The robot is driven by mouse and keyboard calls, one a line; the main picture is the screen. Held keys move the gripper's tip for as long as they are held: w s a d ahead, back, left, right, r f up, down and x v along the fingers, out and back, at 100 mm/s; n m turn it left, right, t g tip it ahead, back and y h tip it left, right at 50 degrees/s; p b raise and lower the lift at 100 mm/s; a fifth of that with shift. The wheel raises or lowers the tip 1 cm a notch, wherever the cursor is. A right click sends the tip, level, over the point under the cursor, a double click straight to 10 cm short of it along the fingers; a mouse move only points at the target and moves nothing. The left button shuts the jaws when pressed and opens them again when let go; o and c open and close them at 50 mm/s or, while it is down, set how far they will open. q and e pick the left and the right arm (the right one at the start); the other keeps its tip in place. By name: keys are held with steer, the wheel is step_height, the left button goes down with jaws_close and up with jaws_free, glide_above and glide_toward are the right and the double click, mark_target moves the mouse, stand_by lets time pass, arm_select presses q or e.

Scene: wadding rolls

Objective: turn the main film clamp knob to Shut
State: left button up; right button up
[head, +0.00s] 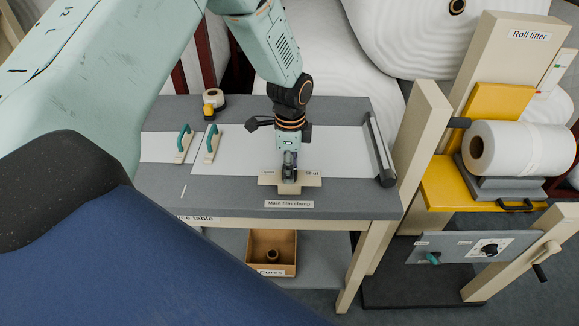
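The main film clamp (268,180) is a beige plate near the front edge of the grey table, above a label reading "Main film clamp". Its right side is marked "Shut"; the word on its left side is too small to read surely. My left gripper (289,176) points down over the middle of the plate, where the knob sits. The gripper covers the knob, so its direction and whether the fingers grip it are hidden. My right gripper is not in view.
The grey table (235,204) holds white film, two teal-handled tools (184,143) (212,143), a tape roll (213,98) and a dark roller (379,150). A Cores box (271,240) is below. The roll lifter (500,95) with a white roll (520,148) stands right.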

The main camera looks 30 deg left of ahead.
arm_select(q)
steer(key=shift+o, duration=1.1)
steer(key=shift+s+f, duration=0.1)
steer(key=shift+s, duration=0.05)
step_height(320, 180, up, 12)
